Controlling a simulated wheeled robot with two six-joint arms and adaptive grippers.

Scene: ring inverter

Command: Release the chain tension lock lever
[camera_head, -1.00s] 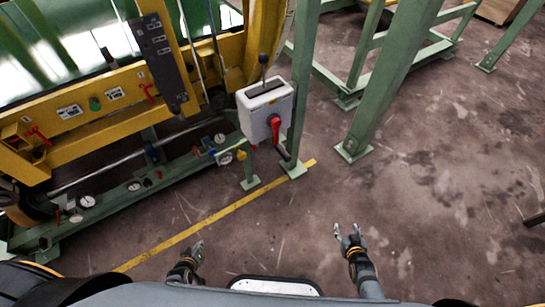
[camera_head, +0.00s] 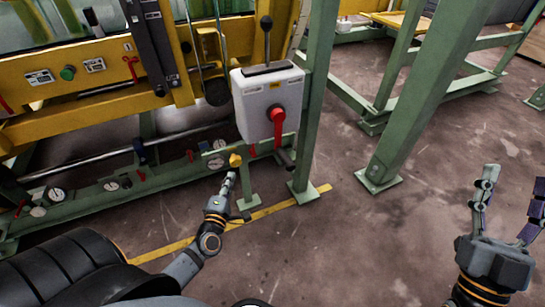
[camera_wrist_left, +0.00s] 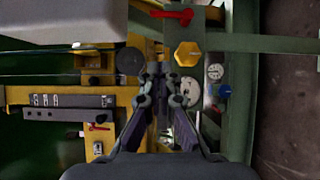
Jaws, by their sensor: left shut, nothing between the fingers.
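Several red levers are in view; I cannot tell which one is the chain tension lock lever. In the head view a red rotary handle (camera_head: 278,118) sits on the white control box (camera_head: 268,95), and a small red lever (camera_head: 131,66) is on the yellow frame. In the left wrist view a red lever (camera_wrist_left: 180,14) lies beyond a yellow hexagonal knob (camera_wrist_left: 187,54). My left gripper (camera_head: 231,180) is shut and empty, just below the yellow knob (camera_head: 235,160). Its fingertips (camera_wrist_left: 165,68) also show in the wrist view. My right gripper (camera_head: 508,202) is open and empty over the floor.
Green posts (camera_head: 315,100) stand right of the box. Another thick green post (camera_head: 405,120) is further right. Gauges (camera_head: 55,194) and small valves line the low green rail (camera_head: 85,200). A yellow floor line (camera_head: 285,204) runs below. Floor at the middle right is clear.

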